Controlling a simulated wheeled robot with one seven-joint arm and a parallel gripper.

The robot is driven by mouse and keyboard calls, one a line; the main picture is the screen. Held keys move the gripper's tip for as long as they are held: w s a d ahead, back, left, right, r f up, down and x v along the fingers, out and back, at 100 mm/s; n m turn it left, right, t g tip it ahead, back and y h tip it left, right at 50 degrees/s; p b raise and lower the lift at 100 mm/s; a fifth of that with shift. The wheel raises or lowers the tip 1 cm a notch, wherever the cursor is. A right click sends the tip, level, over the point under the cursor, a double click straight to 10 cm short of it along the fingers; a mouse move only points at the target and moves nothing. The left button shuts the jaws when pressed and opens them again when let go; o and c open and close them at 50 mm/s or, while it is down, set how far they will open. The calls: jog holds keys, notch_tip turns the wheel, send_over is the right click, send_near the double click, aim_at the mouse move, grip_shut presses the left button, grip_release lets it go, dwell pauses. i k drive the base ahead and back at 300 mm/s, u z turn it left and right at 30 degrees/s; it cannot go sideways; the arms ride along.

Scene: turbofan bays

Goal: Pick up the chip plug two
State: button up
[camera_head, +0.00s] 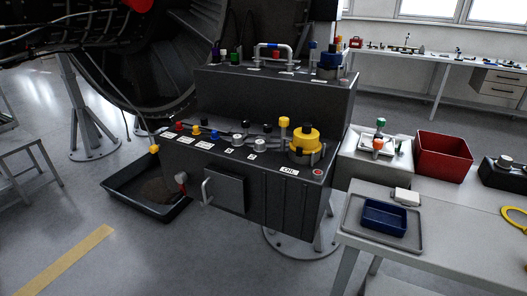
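The chip plug two cannot be told for sure, because the labels are too small to read. Small plugs and caps stand in rows on the lower deck of a dark stepped unit (275,190). Among them are a red one (180,127), a blue one (215,135), a silver fitting with a dark top (238,139) and another silver fitting (260,145). Small white labels lie in front of them. A large yellow cap (306,138) stands at the deck's right, with a smaller yellow-topped piece (284,122) behind it. My gripper is not in view.
A table at right holds a grey tray with a blue bin (385,217), a red bin (444,155) and a white block (407,196). A black drip tray (130,192) lies on the floor at left. A stool (22,160) stands far left. The front floor is clear.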

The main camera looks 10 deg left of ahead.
aim_at(259, 144)
jog(key=z, duration=1.55)
jog(key=k, duration=1.4)
jog(key=u, duration=1.8)
jog(key=i, duration=1)
